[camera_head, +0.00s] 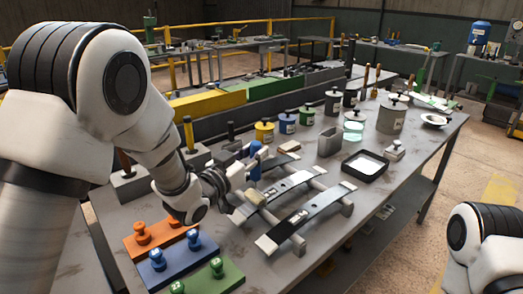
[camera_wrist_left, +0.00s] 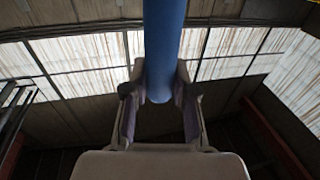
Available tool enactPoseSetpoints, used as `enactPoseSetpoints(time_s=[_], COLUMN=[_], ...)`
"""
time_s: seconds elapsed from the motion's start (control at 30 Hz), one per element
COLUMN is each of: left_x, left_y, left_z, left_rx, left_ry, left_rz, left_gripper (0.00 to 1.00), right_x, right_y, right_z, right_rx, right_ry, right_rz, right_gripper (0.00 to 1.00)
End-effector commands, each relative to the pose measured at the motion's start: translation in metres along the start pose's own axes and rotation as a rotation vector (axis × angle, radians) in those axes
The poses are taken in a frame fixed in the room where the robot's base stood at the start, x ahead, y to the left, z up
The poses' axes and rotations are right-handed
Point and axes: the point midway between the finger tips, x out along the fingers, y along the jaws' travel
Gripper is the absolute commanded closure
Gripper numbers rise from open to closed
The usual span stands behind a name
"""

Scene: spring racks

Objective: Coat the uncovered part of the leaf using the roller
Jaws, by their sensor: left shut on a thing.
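My left gripper (camera_head: 242,176) is shut on the blue handle (camera_head: 256,150) of the roller. The blue handle also fills the gap between the fingers (camera_wrist_left: 160,100) in the left wrist view (camera_wrist_left: 165,45). A pale tan block that looks like the roller head (camera_head: 250,199) is below the gripper, close to the left end of the far leaf. I cannot tell if it touches. The far leaf (camera_head: 288,183) and the near leaf (camera_head: 325,205) are dark strips with lighter grey patches, lying across pale rack bars (camera_head: 280,218). My right gripper is out of view.
A black tray with white contents (camera_head: 347,169) lies right of the leaves. Several lidded cans, including a yellow one (camera_head: 264,131) and a large grey one (camera_head: 391,118), stand behind. Orange (camera_head: 160,238), blue and green knobbed blocks sit front left. The table's right front is clear.

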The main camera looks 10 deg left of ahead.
Motion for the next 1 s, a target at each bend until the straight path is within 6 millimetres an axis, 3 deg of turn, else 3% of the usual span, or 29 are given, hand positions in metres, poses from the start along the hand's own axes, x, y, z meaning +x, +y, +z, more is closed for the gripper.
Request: enactPoseSetpoints(time_s=[0.83,1.0], left_x=[-0.061,-0.065], left_y=[-0.014,-0.015], left_z=[0.004,0.003], left_rx=[-0.002,0.0], left_ry=[0.0,0.001], left_rz=[-0.002,-0.001], left_gripper=[1.0,1.0], right_x=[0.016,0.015], right_y=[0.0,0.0], right_z=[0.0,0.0], right_rx=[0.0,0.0], right_ry=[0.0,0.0], right_rz=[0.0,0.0], right_gripper=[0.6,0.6])
